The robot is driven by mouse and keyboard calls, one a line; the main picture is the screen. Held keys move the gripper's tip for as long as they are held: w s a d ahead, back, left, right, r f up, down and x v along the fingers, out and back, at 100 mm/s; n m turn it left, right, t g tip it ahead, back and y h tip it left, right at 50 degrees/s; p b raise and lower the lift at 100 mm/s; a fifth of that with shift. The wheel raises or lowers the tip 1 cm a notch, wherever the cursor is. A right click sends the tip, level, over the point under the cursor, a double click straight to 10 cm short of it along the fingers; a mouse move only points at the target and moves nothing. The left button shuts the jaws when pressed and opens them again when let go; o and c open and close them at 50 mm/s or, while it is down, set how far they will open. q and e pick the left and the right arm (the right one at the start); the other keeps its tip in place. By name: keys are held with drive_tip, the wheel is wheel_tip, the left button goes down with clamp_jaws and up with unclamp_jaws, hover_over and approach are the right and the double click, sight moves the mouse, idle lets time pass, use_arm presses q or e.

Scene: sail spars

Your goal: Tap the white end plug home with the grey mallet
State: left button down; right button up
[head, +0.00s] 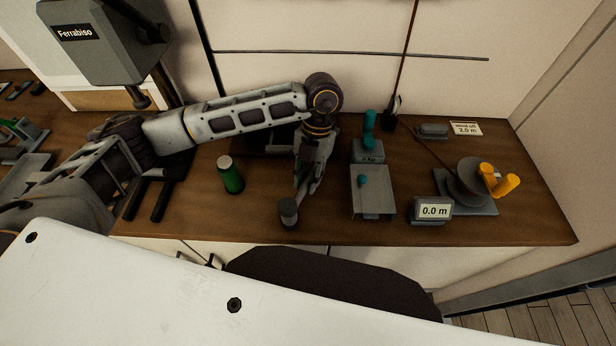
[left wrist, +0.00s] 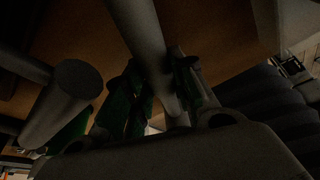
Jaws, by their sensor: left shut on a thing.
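My left gripper (head: 308,188) points down over the wooden bench near its front edge. It is shut on the grey mallet, whose short cylindrical head (head: 288,212) shows just below and left of the fingers. In the dark left wrist view, a grey rod (left wrist: 143,40) runs between the green-padded fingers (left wrist: 160,100). Another dark cylinder (left wrist: 60,105) with a flat end shows at the left there; I cannot tell what it is. I cannot make out the white end plug in either view. My right gripper is not in view.
Two dark bars (head: 150,200) lie farther left. Right of the gripper are a grey tray (head: 372,195), a 0.0 m display (head: 433,210) and a winch (head: 470,183) with yellow handles.

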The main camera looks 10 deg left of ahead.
sight(308, 178)
use_arm(q)
drive_tip(key=shift+r+p, duration=1.55)
drive_tip(key=shift+r, duration=1.8)
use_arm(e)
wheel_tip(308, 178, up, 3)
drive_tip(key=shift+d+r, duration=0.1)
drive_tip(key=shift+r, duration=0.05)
